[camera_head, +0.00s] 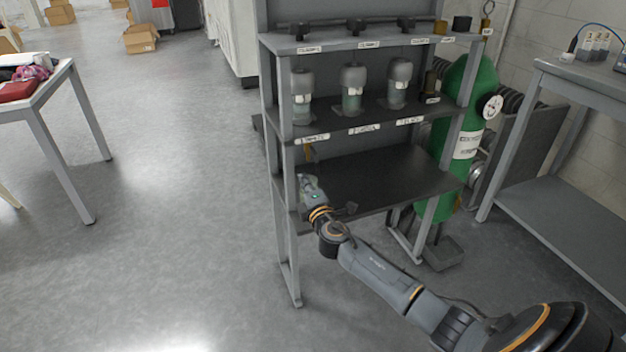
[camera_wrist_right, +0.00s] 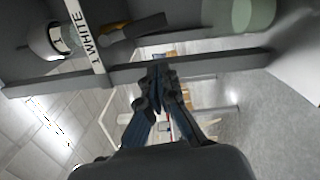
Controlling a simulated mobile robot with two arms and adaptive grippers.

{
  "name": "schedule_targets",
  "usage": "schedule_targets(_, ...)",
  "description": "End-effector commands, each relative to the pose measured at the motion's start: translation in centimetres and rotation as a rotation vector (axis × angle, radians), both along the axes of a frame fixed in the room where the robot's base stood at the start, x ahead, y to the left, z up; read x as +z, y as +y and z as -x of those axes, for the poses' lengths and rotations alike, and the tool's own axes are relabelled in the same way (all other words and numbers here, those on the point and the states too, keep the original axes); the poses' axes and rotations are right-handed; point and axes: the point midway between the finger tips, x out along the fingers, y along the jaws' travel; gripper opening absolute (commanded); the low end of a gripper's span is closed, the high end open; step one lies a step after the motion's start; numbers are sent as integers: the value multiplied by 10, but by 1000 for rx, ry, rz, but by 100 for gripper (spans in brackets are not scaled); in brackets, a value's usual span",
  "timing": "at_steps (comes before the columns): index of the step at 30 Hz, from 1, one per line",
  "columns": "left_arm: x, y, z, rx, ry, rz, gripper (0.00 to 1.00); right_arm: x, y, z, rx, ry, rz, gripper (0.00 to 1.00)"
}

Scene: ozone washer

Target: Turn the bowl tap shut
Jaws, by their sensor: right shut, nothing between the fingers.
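Three grey-capped glass bowls stand on the middle shelf: left (camera_head: 302,97), middle (camera_head: 352,90) and right (camera_head: 397,84). A small brass-coloured part (camera_head: 309,152) shows under the shelf edge below the left bowl. In the right wrist view, a brass tap-like part with a dark lever (camera_wrist_right: 135,27) lies close to the label "1 WHITE" (camera_wrist_right: 85,35). My right gripper (camera_head: 307,180) is at the rack's front left, below that label's edge. Its fingertips (camera_wrist_right: 158,68) are together and empty, apart from the lever. My left gripper is out of view.
The rack's lower shelf (camera_head: 385,178) is bare. The front left rack post (camera_head: 283,230) stands close to my right gripper. A green gas cylinder (camera_head: 480,90) stands right of the rack, beside a grey table (camera_head: 585,75).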

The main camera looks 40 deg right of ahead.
Motion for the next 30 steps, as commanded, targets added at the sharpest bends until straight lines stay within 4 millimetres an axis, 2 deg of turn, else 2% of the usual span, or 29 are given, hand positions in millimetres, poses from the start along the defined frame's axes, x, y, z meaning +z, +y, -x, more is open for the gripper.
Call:
schedule_targets(3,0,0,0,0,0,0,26,2,-17,2,-2,2,4,0)
schedule_targets(7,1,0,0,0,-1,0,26,4,-26,2,-1,1,2,0)
schedule_targets(30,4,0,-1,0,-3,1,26,2,-31,3,0,16,57,0)
